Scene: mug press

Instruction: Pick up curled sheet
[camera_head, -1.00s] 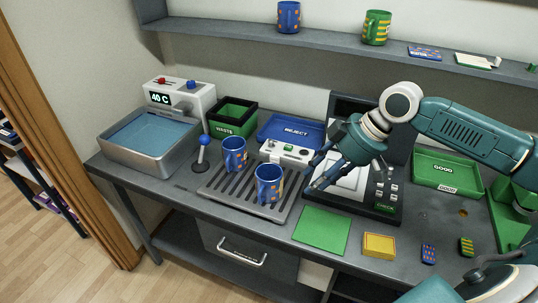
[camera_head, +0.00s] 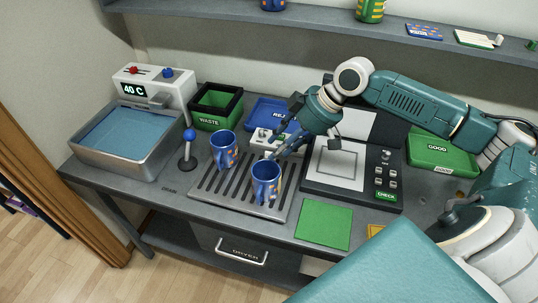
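A pale sheet or card (camera_head: 474,37) lies on the upper shelf at the right, with a small raised white piece at its right end. I cannot tell whether it is the curled sheet; no other clearly curled sheet shows. My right gripper (camera_head: 277,150) reaches in from the right and hangs over the back edge of the drip grate, just above the front blue mug (camera_head: 265,183). Its fingers are small and partly overlap the white control box behind, so their gap is unclear. I see nothing held. My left gripper is out of view.
A second blue mug (camera_head: 222,150) stands on the grate (camera_head: 222,191). The press (camera_head: 335,165) is right of the gripper. A green sheet (camera_head: 324,225) lies in front. The water basin (camera_head: 150,161), waste bin (camera_head: 213,122) and blue reject tray (camera_head: 262,110) stand left and behind.

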